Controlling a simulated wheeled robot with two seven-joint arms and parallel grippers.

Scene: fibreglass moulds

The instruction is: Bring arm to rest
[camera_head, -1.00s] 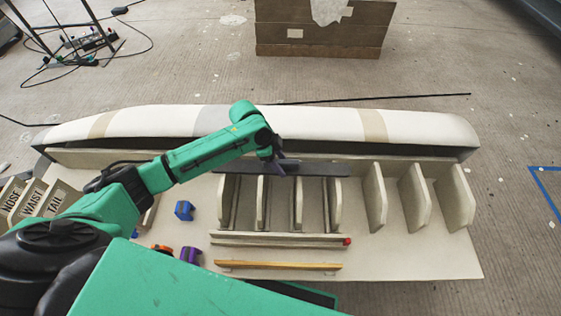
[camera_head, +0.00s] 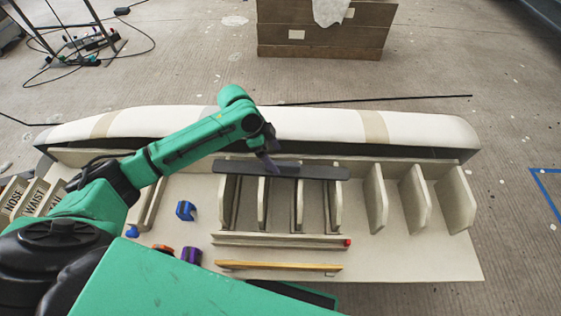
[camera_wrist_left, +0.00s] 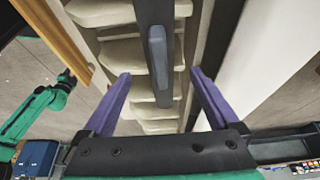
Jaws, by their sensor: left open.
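My left arm reaches in from the left over the bench. Its gripper (camera_head: 268,162) is over the dark bar (camera_head: 318,172), which lies across the tops of the upright ribs. In the left wrist view, my left gripper (camera_wrist_left: 160,73) has its two purple fingers spread. The bar (camera_wrist_left: 152,20) and its grey grip piece (camera_wrist_left: 157,48) show between them, with gaps on both sides, so nothing is pinched. A green arm at the left of that view looks like my right one; its black end (camera_wrist_left: 66,79) is too small to read.
A long cream mould (camera_head: 300,121) runs behind the ribs. Upright cream plates (camera_head: 415,198) stand at right. A yellow strip (camera_head: 280,266), blue clamp (camera_head: 185,210), purple piece (camera_head: 191,255) and labelled slots (camera_head: 33,197) are on the bench. The front right of the bench is bare.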

